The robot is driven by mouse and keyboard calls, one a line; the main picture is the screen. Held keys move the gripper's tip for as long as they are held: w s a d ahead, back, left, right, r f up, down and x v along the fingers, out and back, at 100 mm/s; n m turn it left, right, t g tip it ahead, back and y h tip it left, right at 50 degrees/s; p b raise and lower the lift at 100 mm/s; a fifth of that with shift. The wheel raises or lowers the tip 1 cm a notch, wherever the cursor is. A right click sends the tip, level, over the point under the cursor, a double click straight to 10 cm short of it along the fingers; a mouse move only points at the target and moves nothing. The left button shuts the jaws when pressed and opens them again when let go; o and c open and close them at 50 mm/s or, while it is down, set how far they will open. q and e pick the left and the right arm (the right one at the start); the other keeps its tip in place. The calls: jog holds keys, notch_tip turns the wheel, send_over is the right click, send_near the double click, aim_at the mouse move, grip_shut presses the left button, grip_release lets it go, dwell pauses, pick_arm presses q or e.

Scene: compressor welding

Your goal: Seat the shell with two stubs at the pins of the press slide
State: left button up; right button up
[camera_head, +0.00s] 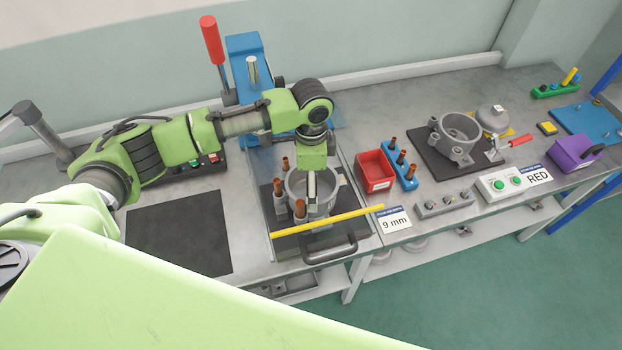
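A grey, ring-shaped metal shell (297,185) is at the press slide (258,192), among upright posts with copper-coloured tops, such as the front post (299,210). My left gripper (312,196) points down at the shell's right part, with its fingers at the rim. The fingers overlap in this view, so I cannot tell whether they are closed on the wall. The shell looks upright; its underside, its stubs and its contact with the pins are hidden. My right gripper is not in view.
A yellow bar (345,216) and the slide's dark handle (330,250) lie in front. Right of the slide are a red bin (376,172) and a blue rack (411,181) of copper-tipped pieces. Another shell (458,128) stands further right. A dark mat (180,235) at left is bare.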

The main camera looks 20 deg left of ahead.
pick_arm(q)
jog(key=shift+f, duration=0.35)
jog(key=shift+f+b, duration=0.35)
jog(key=shift+f, duration=0.85)
jog(key=o, duration=1.2)
jog(key=shift+c, duration=0.2)
notch_tip(320, 180, up, 12)
